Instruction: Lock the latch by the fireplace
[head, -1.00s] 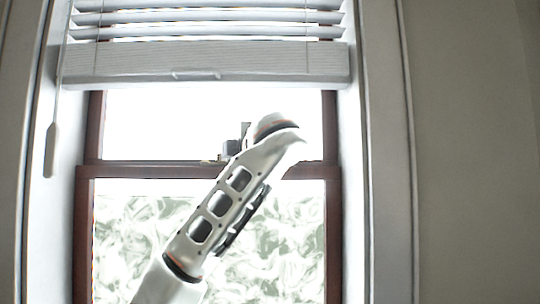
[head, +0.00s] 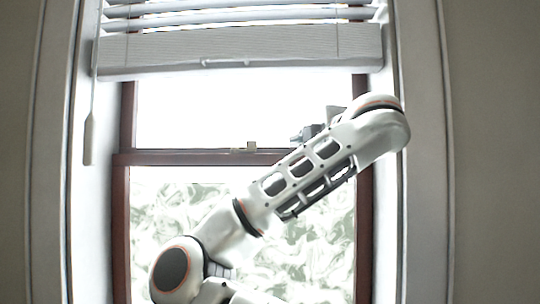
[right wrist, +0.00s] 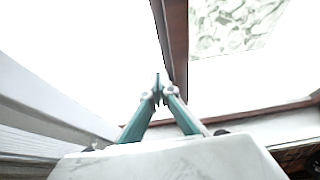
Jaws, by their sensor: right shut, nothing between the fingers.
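The latch (head: 251,147) is a small pale piece on the brown rail where the two window sashes meet, left of my right gripper. Whether it is locked is too small to tell. My right gripper (head: 296,138) shows in the head view as a small dark shape at the rail's height, partly hidden behind my arm. A gap shows between it and the latch in the picture. In the right wrist view its teal fingers (right wrist: 157,82) meet at the tips, empty, beside the brown rail (right wrist: 174,45). The latch cannot be made out there. My left gripper is not in view.
White blinds (head: 240,48) hang across the top of the window, with a wand (head: 90,138) at the left. Pale window trim (head: 418,160) stands to the right. The lower sash has patterned glass (head: 160,215). No fireplace shows.

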